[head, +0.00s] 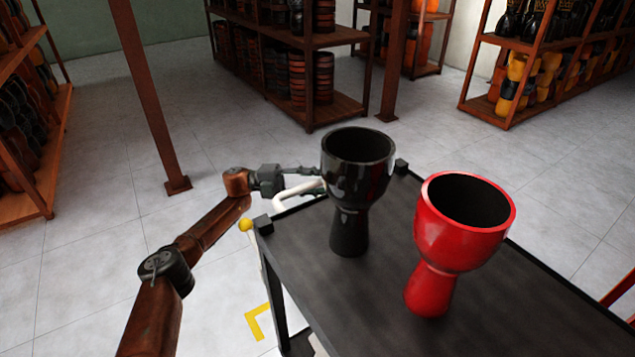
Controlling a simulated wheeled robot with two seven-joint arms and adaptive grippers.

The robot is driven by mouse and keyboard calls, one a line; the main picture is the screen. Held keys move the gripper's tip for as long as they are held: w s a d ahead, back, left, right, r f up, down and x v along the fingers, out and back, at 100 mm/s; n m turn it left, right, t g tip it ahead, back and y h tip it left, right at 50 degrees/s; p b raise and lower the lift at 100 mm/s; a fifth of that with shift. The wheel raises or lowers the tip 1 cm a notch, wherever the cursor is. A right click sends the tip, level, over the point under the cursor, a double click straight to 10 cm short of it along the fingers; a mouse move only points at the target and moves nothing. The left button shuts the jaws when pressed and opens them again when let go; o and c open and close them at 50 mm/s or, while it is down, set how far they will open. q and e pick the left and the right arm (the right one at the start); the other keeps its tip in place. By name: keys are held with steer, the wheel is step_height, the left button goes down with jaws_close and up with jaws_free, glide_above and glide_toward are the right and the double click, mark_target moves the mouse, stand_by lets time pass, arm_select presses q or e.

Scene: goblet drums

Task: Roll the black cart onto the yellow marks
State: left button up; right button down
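The black cart (385,300) fills the lower right of the head view, its flat top carrying two goblet drums. A white curved handle (283,199) projects from its far-left end. My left gripper (318,181) is at this handle; its fingers look spread, one above the handle and one close to it. The black drum partly hides the fingertips, so I cannot tell whether they touch the handle. A yellow L-shaped mark (255,323) lies on the floor left of the cart. Other marks are not clearly visible. My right gripper is out of view.
A glossy black drum (350,220) and a red drum (432,283) stand upright on the cart. A brown post (150,100) rises at left, another (395,65) beyond the cart. Shelves of drums (285,60) line the back. Tiled floor (90,250) is clear at left.

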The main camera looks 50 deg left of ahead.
arm_select(q)
steer(key=v, duration=1.2)
steer(key=shift+f, duration=0.1)
stand_by(0.4)
